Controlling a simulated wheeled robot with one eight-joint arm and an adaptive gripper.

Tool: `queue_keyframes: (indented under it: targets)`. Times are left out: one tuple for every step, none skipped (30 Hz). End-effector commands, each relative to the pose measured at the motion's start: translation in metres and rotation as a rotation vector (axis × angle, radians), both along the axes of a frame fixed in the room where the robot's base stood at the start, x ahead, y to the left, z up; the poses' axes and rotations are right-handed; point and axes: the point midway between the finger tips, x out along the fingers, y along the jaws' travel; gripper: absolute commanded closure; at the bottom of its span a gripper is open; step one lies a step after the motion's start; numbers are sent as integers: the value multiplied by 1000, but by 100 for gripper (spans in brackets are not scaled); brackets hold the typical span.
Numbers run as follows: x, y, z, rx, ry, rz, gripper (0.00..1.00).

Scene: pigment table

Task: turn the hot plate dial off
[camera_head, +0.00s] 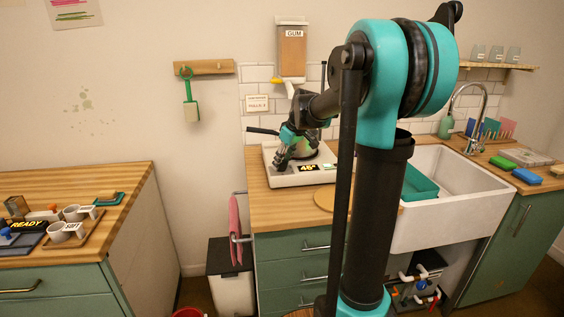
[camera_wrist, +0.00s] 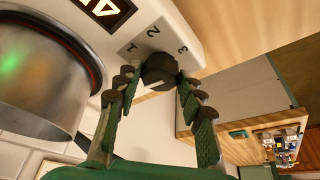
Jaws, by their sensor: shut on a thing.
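The hot plate (camera_head: 318,177) is a white box on the wooden counter, with a lit orange display on its front. In the wrist view its dial (camera_wrist: 159,70) is a dark round knob with a pale mark, beside the printed numbers 1, 2 and 3. My gripper (camera_wrist: 158,80) has its green fingers on either side of the dial and is shut on it. I cannot tell which number the dial's mark points to.
A shiny metal pot (camera_wrist: 38,75) stands on the hot plate close beside my gripper. A white sink (camera_head: 455,205) is to the right. A gum dispenser (camera_head: 291,50) hangs on the wall above. The left table (camera_head: 125,185) holds cups on a tray.

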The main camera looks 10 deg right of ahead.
Motion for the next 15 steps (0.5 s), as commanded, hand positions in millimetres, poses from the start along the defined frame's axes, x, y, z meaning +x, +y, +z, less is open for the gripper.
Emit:
queue_keyframes:
  targets:
    - [1, -1, 0, 0, 0, 22, 90]
    - [1, -1, 0, -1, 0, 35, 90]
    - [0, -1, 0, -1, 1, 52, 90]
    - [0, -1, 0, -1, 0, 64, 90]
    - [0, -1, 0, -1, 1, 74, 90]
    - [0, -1, 0, 0, 1, 86, 90]
    - [0, -1, 0, 0, 1, 93, 90]
    - [0, -1, 0, -1, 1, 100, 90]
    - [0, -1, 0, -1, 1, 107, 90]
    - [0, -1, 0, -1, 0, 112, 90]
    - [0, -1, 0, -1, 0, 117, 90]
    - [0, -1, 0, -1, 0, 120, 90]
    - [0, -1, 0, -1, 0, 122, 90]
    - [0, -1, 0, -1, 0, 124, 90]
    - [0, -1, 0, -1, 0, 125, 90]
